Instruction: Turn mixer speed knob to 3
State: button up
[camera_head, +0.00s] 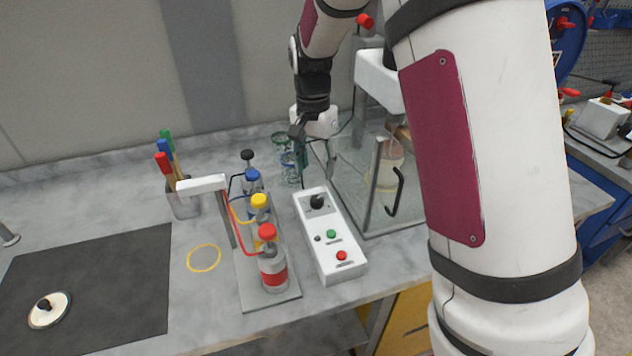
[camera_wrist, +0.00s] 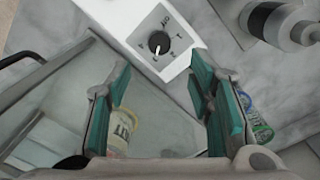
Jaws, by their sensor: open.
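The mixer speed knob (camera_head: 317,201) is a black dial at the back end of a white control box (camera_head: 336,262). In the wrist view the knob (camera_wrist: 159,43) has a white pointer line and sits in a square dial plate with small marks. My gripper (camera_head: 302,135) is above and behind the box, apart from the knob. In the wrist view my gripper (camera_wrist: 160,95) is open, its two teal-padded fingers spread and empty, with the knob beyond the gap between them.
A glass enclosure (camera_head: 365,215) stands right of the box, with a container (camera_head: 390,165) inside. A rack of bottles with coloured caps (camera_head: 267,232) stands close on the left. Glass jars (camera_head: 290,168) stand behind. A cup of coloured brushes (camera_head: 183,205) is further left.

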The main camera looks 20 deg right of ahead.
jog(key=shift+r, duration=1.5)
